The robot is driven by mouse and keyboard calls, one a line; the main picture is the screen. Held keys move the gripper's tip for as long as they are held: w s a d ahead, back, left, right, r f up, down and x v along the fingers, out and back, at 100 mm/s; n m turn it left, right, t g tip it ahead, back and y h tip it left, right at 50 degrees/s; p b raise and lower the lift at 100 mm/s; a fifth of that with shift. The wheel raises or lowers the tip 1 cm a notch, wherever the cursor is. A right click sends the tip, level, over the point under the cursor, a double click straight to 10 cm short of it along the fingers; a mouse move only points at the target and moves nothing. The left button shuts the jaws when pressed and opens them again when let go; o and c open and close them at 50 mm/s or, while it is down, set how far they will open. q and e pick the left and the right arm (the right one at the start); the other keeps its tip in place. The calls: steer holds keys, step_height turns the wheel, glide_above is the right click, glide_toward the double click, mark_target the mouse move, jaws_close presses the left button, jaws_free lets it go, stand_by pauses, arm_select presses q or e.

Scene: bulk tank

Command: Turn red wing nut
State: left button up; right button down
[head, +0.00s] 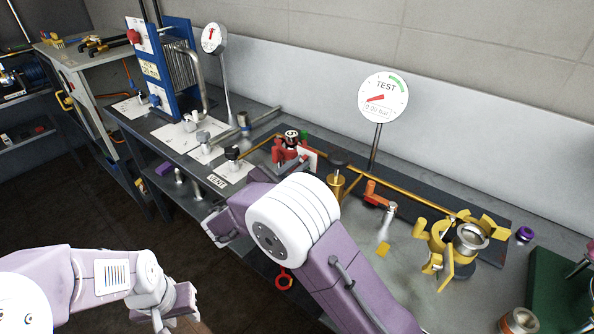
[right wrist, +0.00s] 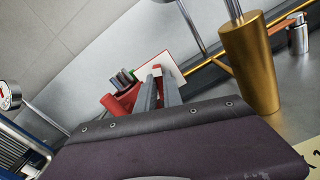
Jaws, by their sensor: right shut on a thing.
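A red wing nut (head: 284,153) sits at the brass pipe near the middle of the bench, below a black-topped fitting. In the right wrist view the red part (right wrist: 122,102) shows beside and behind the grey fingers. My right gripper (right wrist: 160,82) is shut on the red wing nut; the exact contact is partly hidden by the fingers.
A brass cylinder (right wrist: 250,65) stands right of my right gripper. A yellow clamp (head: 447,240) is at the right. A blue plate stack (head: 170,65) is at the back left.

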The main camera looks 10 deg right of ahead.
steer(key=shift+w+f+m+b, duration=0.1)
steer(key=shift+m+b, duration=7.7)
steer(key=shift+m, duration=0.1)
steer(key=shift+f+m+b, duration=0.1)
steer(key=shift+m+b, duration=7.65)
steer(key=shift+m, duration=0.15)
steer(key=c, duration=1.8)
jaws_free()
steer(key=shift+o, duration=0.2)
